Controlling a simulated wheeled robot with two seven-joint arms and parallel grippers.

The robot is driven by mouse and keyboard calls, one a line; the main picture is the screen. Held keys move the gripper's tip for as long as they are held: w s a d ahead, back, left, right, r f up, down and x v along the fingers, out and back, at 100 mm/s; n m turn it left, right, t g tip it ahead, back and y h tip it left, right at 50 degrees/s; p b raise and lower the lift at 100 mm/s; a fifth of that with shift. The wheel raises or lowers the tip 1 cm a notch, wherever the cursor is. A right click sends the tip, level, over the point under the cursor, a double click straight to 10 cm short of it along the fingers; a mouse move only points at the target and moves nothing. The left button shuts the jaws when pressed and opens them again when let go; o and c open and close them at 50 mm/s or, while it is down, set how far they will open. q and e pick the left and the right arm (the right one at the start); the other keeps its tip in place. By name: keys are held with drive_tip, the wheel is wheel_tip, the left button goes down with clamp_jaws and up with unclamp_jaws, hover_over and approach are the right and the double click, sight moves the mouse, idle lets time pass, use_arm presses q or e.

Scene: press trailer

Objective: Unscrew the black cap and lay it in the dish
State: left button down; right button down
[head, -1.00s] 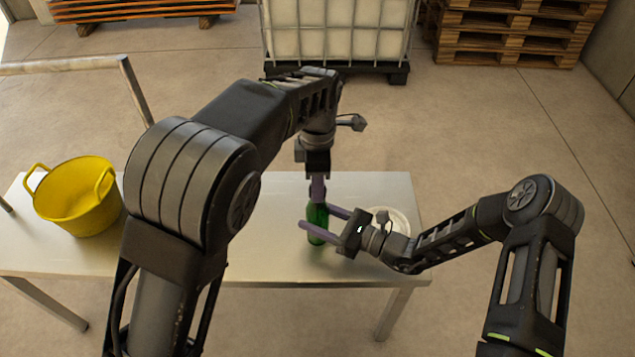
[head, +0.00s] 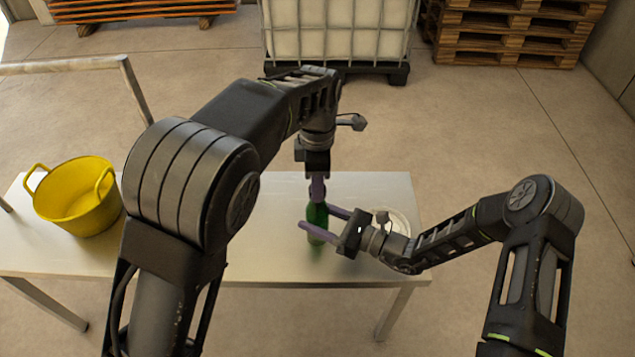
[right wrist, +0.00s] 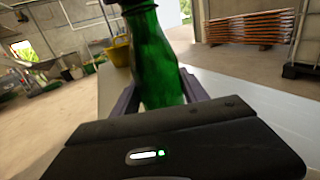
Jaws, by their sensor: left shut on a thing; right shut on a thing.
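A green bottle (head: 317,222) stands upright on the metal table, and it also shows in the right wrist view (right wrist: 158,62). My right gripper (head: 320,217) is shut around the bottle's body from the side. My left gripper (head: 317,188) points straight down above the bottle, shut at its top. The black cap is hidden between the left fingers in the head view. In the right wrist view the bottle's top is cut off by the frame edge. A pale round dish (head: 397,218) lies on the table, partly hidden behind my right wrist.
The metal table (head: 270,262) has free room to the left of the bottle. A yellow tub (head: 75,207) stands at its left end. A caged white tank (head: 338,30) and stacked wooden pallets (head: 515,30) stand on the floor behind.

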use_arm(q)
drive_tip(key=shift+r, duration=1)
drive_tip(key=shift+r, duration=0.15)
drive_tip(key=shift+r, duration=1.9)
use_arm(e)
drive_tip(key=c, duration=0.5)
unclamp_jaws()
drive_tip(key=shift+d, duration=0.15)
use_arm(q)
drive_tip(key=shift+f+b, duration=0.55)
use_arm(e)
drive_tip(key=v, duration=1.1)
drive_tip(key=shift+s+d, duration=0.25)
drive_tip(key=shift+d, duration=0.05)
